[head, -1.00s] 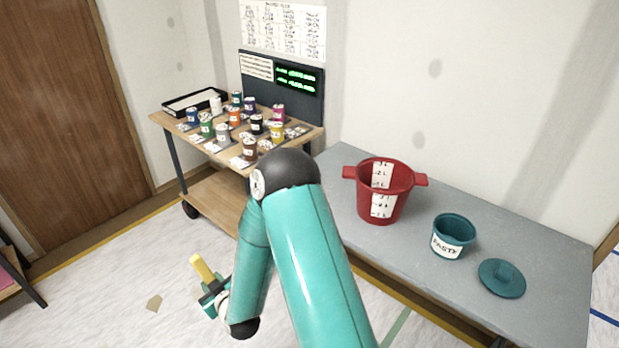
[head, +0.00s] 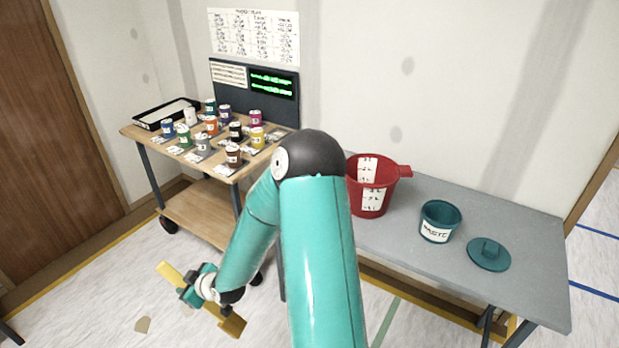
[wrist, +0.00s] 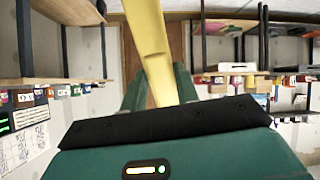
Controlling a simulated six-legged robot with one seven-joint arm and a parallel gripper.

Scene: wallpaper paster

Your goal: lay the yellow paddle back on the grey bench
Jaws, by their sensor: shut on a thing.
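The yellow paddle (head: 231,324) is in my gripper (head: 188,287), low and left of the grey bench in the head view. One end of the paddle points up-left and its wider, darker end points down-right. In the wrist view the paddle (wrist: 150,45) rises between the green fingers of my gripper (wrist: 155,90), which are shut on it. The grey bench (head: 530,230) stands at the right along the wall. My gripper and the paddle are apart from it, over the floor. My arm hides the bench's left end.
On the bench stand a red bucket (head: 385,190), a teal paste pot (head: 440,221) and a teal lid (head: 489,255). A wooden cart (head: 212,210) with several small paint cans stands at the left. The bench's front strip and right end are clear.

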